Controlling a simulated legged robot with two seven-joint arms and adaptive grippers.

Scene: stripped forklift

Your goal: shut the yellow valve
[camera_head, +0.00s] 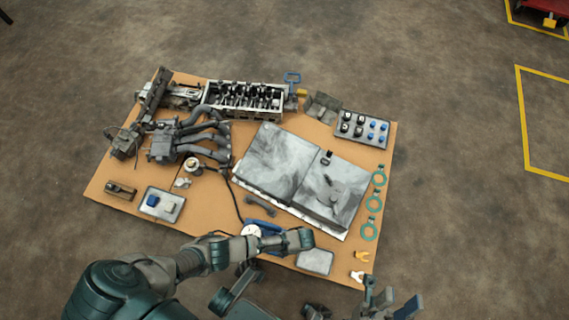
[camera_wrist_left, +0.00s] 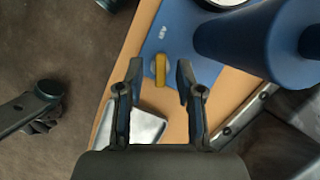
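The yellow valve (camera_wrist_left: 160,69) shows in the left wrist view as a short yellow handle on a blue plate (camera_wrist_left: 170,38). My left gripper (camera_wrist_left: 159,80) is open, and its two fingers stand on either side of the handle in the picture. The handle does not appear gripped; I cannot tell how far it is from the fingertips. In the head view I cannot make out the valve; my left arm covers part of the blue piece (camera_head: 262,227) at the table's front edge. My right gripper (camera_head: 391,298) is at the bottom right, fingers apart and empty.
A blue cylinder (camera_wrist_left: 240,45) stands close to the right of my left gripper, and a metal tray (camera_wrist_left: 135,127) lies to its left. The tan table (camera_head: 110,180) also holds an engine block (camera_head: 240,98), a large grey panel (camera_head: 300,175) and green rings (camera_head: 369,231).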

